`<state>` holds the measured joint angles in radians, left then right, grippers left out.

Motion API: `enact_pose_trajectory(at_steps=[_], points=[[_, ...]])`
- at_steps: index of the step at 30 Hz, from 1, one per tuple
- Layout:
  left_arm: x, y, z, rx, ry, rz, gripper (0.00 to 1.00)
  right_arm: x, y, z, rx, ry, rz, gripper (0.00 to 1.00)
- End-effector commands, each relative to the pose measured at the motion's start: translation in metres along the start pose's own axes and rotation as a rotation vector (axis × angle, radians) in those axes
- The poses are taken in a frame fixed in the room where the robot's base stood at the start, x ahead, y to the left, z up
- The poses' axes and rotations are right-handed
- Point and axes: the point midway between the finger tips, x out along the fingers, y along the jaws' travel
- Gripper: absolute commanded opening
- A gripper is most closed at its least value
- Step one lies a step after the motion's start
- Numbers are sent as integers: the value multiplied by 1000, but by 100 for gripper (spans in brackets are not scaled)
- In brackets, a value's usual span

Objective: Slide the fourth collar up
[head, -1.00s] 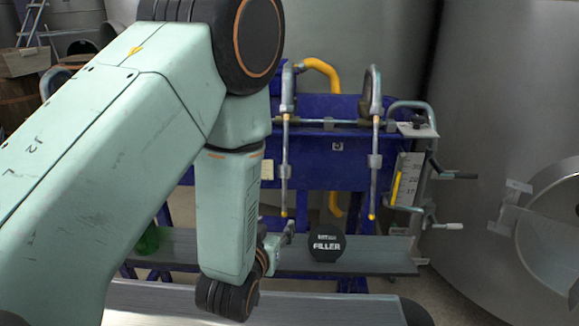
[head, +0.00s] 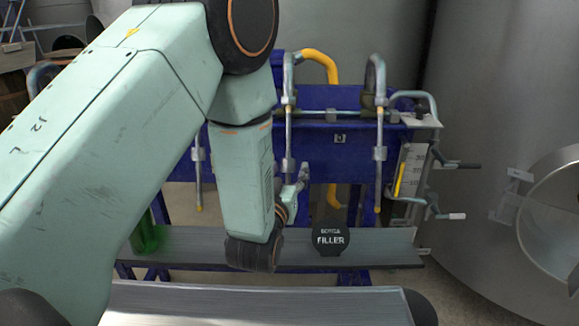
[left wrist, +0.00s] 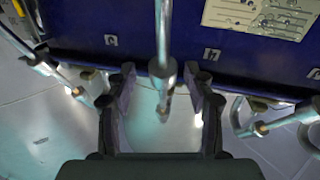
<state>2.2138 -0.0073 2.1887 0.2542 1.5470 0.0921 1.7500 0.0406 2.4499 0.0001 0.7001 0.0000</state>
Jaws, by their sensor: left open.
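My left gripper (head: 303,178) is at the low end of a thin metal filling tube, left of the black FILLER disc. In the left wrist view the gripper (left wrist: 163,88) is open and empty, one finger on each side of that tube's lower part. A grey collar (left wrist: 162,70) on the tube sits between the fingertips, with visible gaps on both sides. The collar also shows in the head view (head: 289,165). Other tubes carry collars to the right (head: 380,153) and left (head: 198,153). My right gripper is not in view.
A blue filler frame (head: 335,155) stands behind the tubes. Below is a grey ledge (head: 385,250) with the black FILLER disc (head: 330,238) and a green bottle (head: 146,237). Crank handles (head: 455,165) stick out at the right. Neighbouring tubes stand near both fingers.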

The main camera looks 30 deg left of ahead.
Motion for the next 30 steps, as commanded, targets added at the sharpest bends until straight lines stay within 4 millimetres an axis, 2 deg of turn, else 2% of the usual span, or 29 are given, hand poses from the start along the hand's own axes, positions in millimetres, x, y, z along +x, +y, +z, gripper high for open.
enact_pose_trajectory(at_steps=[3,6,16,30], points=[[16,-1,0,-2,1,-2,53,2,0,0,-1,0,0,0],[24,-1,0,-1,0,0,53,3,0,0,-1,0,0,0],[29,-2,0,0,-2,1,53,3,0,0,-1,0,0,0],[28,-2,0,1,-2,3,14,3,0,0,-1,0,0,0]])
